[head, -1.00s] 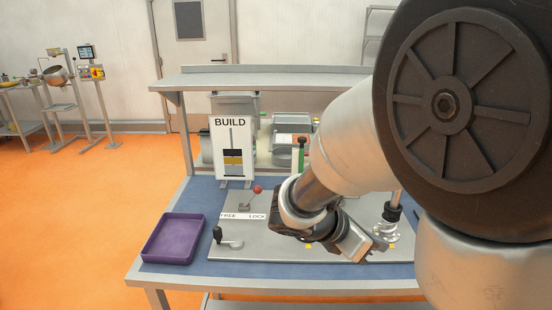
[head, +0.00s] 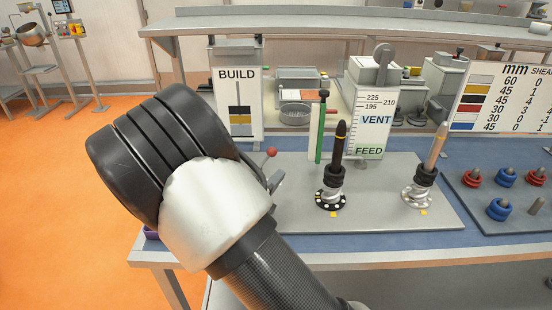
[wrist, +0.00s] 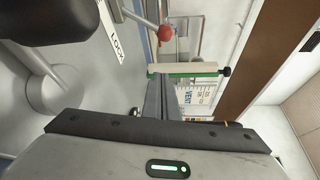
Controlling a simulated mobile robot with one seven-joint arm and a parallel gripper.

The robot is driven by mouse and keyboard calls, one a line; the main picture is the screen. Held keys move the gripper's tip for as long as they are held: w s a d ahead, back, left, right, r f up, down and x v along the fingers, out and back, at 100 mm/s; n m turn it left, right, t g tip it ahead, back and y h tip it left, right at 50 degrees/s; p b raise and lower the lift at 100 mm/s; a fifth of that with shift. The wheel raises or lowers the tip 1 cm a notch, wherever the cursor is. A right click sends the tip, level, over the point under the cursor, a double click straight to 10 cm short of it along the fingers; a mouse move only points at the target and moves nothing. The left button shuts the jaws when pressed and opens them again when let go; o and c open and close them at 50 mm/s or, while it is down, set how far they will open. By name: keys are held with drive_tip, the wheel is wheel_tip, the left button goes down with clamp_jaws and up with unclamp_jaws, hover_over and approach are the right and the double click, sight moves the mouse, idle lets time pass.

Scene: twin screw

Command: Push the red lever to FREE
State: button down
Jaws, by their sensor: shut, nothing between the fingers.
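The red ball knob of the lever (head: 271,152) shows just right of my arm in the head view. My arm hides the FREE and LOCK plate and most of the lever's mount there. In the wrist view, the red knob (wrist: 165,33) is near the top on a thin metal stem, and the LOCK label (wrist: 118,46) lies left of it. My gripper (wrist: 165,88) is shut and empty, with its fingertips pointing up the picture, below and apart from the knob. Which side the lever rests on is unclear.
A green-and-white upright (head: 318,130) stands close right of the lever. Two black-collared posts (head: 333,175) stand on the grey plate (head: 380,215). The BUILD sign (head: 237,105) is behind. A pegboard with rings (head: 510,195) is at right.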

sight(264, 161)
drive_tip(key=shift+d, duration=0.1)
drive_tip(key=b+x, duration=0.1)
drive_tip(key=x, duration=0.9)
drive_tip(key=shift+w+d, duration=0.1)
drive_tip(key=shift+w, duration=0.1)
drive_tip(key=a, duration=0.3)
drive_tip(key=shift+r, duration=0.4)
drive_tip(key=shift+a+r, duration=0.15)
drive_tip(key=shift+a, duration=0.45)
drive_tip(key=shift+r, duration=0.1)
